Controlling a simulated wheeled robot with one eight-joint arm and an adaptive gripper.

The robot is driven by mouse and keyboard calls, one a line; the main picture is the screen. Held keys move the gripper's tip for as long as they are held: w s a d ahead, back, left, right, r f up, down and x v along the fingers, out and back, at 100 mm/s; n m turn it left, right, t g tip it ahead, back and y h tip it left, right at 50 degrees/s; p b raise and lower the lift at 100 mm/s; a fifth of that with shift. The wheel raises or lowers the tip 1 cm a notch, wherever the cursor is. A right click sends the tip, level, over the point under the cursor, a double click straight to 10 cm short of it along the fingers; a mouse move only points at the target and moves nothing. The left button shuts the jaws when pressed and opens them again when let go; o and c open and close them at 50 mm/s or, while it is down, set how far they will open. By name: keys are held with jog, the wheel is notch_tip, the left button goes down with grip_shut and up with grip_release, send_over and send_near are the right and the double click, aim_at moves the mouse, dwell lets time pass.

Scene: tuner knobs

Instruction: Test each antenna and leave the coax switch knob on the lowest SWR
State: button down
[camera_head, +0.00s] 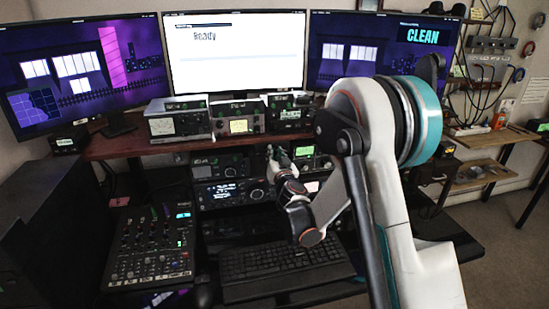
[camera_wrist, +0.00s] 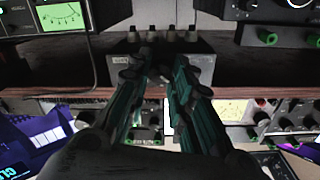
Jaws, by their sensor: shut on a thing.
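My gripper (camera_head: 275,157) is at the small unit just under the desk shelf in the head view, which hides that unit's front. In the wrist view, which looks turned upside down, my gripper (camera_wrist: 165,76) reaches to a grey box (camera_wrist: 200,65) with several posts along its far edge. This looks like the coax switch. The fingers are closed in on its front; the knob between them is hidden. A lit yellow meter (camera_head: 238,126) stands on the shelf above and shows in the wrist view too (camera_wrist: 234,110); its needle is too small to read.
A green-lit meter (camera_head: 304,151) sits right beside my gripper, and radios (camera_head: 228,190) stand below left. A keyboard (camera_head: 285,265) and mixer (camera_head: 152,245) lie on the desk. The middle monitor (camera_head: 235,60) reads "Ready"; the right one (camera_head: 400,50) reads "CLEAN".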

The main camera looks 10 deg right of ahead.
jog(key=shift+m, duration=0.8)
jog(key=c, duration=1.4)
grip_release()
jog(key=shift+s, duration=0.1)
jog(key=s, duration=1.1)
jog(key=shift+s+a+r, duration=0.15)
jog(key=shift+s, duration=0.25)
